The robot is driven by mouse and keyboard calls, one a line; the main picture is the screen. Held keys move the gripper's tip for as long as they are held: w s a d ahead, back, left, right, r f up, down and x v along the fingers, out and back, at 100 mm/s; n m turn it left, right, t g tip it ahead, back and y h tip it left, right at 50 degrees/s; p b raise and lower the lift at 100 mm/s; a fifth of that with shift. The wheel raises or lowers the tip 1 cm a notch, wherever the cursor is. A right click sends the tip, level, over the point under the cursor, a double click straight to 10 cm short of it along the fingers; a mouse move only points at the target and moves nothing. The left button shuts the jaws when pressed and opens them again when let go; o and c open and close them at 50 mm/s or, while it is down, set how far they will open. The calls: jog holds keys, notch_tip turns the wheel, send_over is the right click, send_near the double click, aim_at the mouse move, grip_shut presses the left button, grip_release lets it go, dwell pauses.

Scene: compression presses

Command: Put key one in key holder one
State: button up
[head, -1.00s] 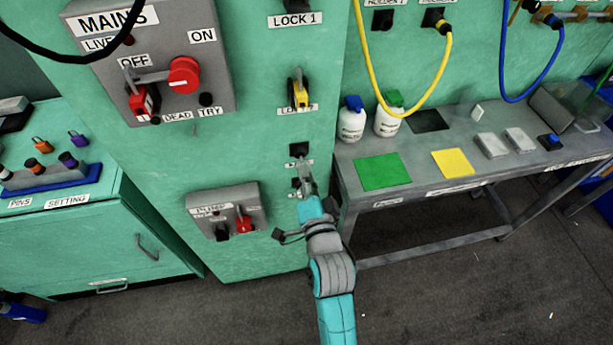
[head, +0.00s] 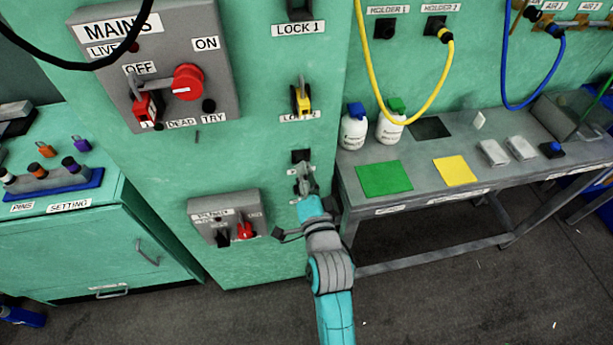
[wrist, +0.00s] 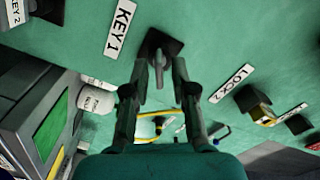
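Key holder one is a dark square fitting (wrist: 152,43) on the green cabinet, beside the "KEY 1" label (wrist: 121,28) in the wrist view. A grey peg-like piece (wrist: 162,72) sticks out of it; I cannot tell whether this is key one or part of the holder. My gripper (wrist: 160,75) is open, its fingers on either side of that piece with gaps visible. In the head view my gripper (head: 303,172) is just below the dark fitting (head: 300,156) and partly hides its label. No separate key one is clearly visible.
Lock 2 (head: 301,97), with a yellow part, is above; lock 1 (head: 299,10) is higher. The mains box (head: 150,65) is upper left, and a smaller switch box (head: 229,215) is lower left. A grey bench (head: 425,165) with bottles stands right.

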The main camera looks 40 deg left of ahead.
jog(key=shift+s, duration=0.1)
jog(key=v, duration=1.2)
dwell(0.6)
jog(key=s+d+f+t+h, duration=0.1)
jog(key=s+d+f+h, duration=0.15)
jog(key=d, duration=0.55)
jog(key=s+d+f+t+h, duration=0.1)
jog(key=d+f+h, duration=0.15)
jog(key=d, duration=0.45)
jog(key=s+d+f+t+h, duration=0.1)
jog(key=s+d+f+h, duration=0.15)
jog(key=d, duration=0.55)
jog(key=s+d+r+n+h, duration=0.2)
jog(key=s+d+h, duration=0.4)
jog(key=s+d, duration=0.8)
jog(key=s, duration=0.4)
jog(key=shift+s+d, duration=0.25)
jog(key=shift+d, duration=0.1)
jog(key=shift+a, duration=0.15)
